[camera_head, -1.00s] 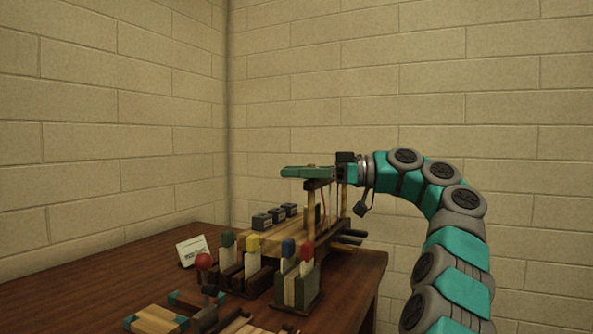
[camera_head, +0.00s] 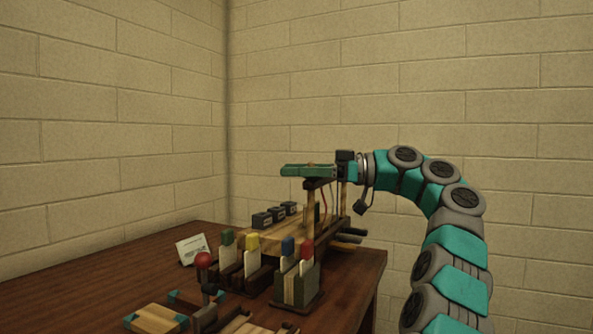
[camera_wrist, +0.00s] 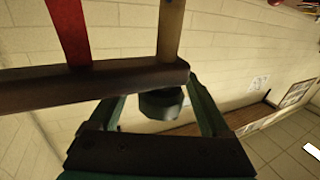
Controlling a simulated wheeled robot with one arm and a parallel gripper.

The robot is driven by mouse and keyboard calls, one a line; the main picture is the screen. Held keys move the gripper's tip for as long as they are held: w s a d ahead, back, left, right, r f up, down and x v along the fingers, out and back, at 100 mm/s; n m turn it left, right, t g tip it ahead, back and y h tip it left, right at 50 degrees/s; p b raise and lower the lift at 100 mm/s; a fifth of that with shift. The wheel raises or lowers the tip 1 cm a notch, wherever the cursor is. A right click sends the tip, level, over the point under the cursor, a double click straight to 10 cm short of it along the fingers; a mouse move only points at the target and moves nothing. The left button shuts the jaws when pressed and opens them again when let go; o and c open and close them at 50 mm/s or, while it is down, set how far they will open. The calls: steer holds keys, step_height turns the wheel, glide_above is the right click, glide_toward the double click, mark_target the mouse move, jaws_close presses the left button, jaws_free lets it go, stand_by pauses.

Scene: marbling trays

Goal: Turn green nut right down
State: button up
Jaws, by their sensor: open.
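In the wrist view a dark, greyish-green round nut (camera_wrist: 161,103) sits under a dark crossbar (camera_wrist: 90,84), below a pale wooden post. My gripper (camera_wrist: 158,92) is open, with one teal finger on each side of the nut. A gap shows between the nut and each finger, so I see no firm contact. In the head view my gripper (camera_head: 306,170) is at the top of a wooden press-like frame (camera_head: 310,214), pointing left. The nut cannot be made out there.
A red strip (camera_wrist: 70,32) rises from the crossbar. On the brown table (camera_head: 110,268) stand holders with green, yellow, blue and red tops, a red ball knob (camera_head: 203,260), dark small blocks (camera_head: 262,221) and a white card (camera_head: 192,249). The table's left part is clear.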

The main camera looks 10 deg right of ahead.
steer(key=shift+v, duration=3.9)
